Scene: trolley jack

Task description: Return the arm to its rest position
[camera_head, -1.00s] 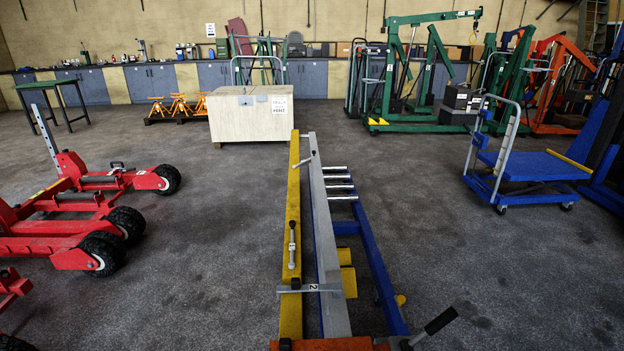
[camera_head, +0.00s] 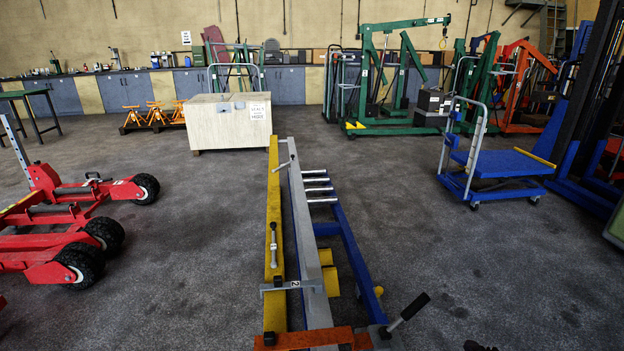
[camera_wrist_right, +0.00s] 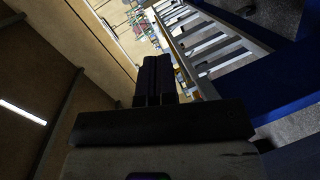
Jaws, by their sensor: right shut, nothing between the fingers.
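My right gripper (camera_wrist_right: 155,78) shows in the right wrist view as dark fingers pressed together, with nothing between them. In the head view only a small dark tip of it (camera_head: 479,346) shows at the bottom edge, right of the black-handled lever (camera_head: 408,311). It looks apart from the lever. The rest of my right arm is out of the head view. My left gripper is not in view. A long frame with a yellow beam (camera_head: 274,220), a grey beam (camera_head: 307,240) and a blue beam (camera_head: 355,255) stands in front of me, with an orange crosspiece (camera_head: 310,338) near.
Red wheeled jacks (camera_head: 60,225) stand at the left. A wooden crate (camera_head: 228,122) is behind the frame. A blue platform trolley (camera_head: 500,163) and a blue lift (camera_head: 590,130) stand at the right. Floor between frame and trolley is clear.

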